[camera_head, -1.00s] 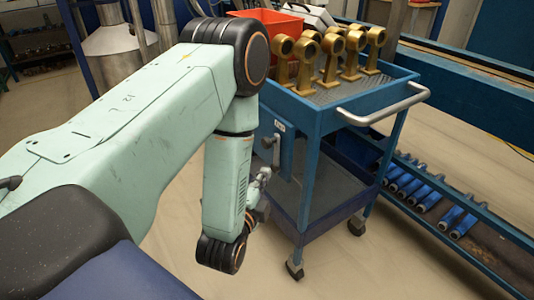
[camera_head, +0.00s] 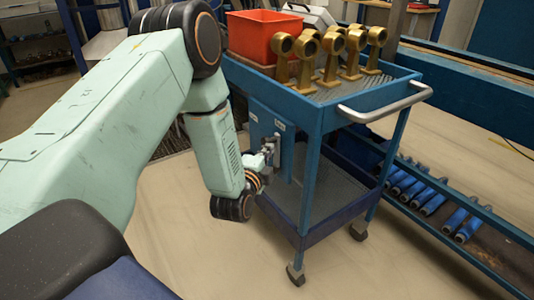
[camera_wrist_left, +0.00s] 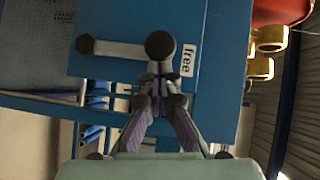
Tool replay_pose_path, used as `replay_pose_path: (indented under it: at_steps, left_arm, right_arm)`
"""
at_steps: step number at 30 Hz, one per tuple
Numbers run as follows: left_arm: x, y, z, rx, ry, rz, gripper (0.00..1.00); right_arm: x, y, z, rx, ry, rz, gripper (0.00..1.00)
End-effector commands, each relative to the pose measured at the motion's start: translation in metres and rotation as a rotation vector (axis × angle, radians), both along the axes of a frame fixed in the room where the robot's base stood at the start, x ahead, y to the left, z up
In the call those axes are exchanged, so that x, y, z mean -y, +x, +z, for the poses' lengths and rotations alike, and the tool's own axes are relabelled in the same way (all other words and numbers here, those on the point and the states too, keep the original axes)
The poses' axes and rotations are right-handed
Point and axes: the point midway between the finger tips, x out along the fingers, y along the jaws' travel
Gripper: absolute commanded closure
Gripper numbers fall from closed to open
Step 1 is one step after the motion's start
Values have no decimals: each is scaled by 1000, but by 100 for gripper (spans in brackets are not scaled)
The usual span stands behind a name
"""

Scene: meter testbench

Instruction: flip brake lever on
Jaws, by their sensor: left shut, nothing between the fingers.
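The brake lever (camera_wrist_left: 122,48) is a grey bar with a black round knob (camera_wrist_left: 159,45), on a blue box (camera_wrist_left: 118,20) on the cart's side. A white "free" label (camera_wrist_left: 188,60) is beside the knob in the left wrist view. My left gripper (camera_wrist_left: 160,78) is shut and empty, its tips right at the knob; I cannot tell if they touch it. In the head view my left gripper (camera_head: 270,147) is at the box's face and partly hides the lever. My right gripper is not in view.
The blue cart (camera_head: 318,112) carries a red bin (camera_head: 262,36) and several brass parts (camera_head: 332,52) on top. A metal push handle (camera_head: 385,104) sticks out at its right. A low rack (camera_head: 440,205) of blue cylinders stands right of it. The floor in front is clear.

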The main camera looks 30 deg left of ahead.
Motion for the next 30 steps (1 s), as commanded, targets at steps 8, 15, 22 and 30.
replay_pose_path:
  at_steps: [8, 15, 22, 30]
  left_arm:
    - [0, 0, 1, 0, -1, 0, 100]
    - [-5, 2, 5, -15, -38, 2, 100]
    - [-8, 3, 4, -26, -64, 0, 100]
    - [-13, 5, 6, -41, -100, 2, 100]
  right_arm:
    - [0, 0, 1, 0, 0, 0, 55]
    - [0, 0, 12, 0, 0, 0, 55]
    - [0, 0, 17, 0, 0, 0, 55]
    - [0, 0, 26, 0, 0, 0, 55]
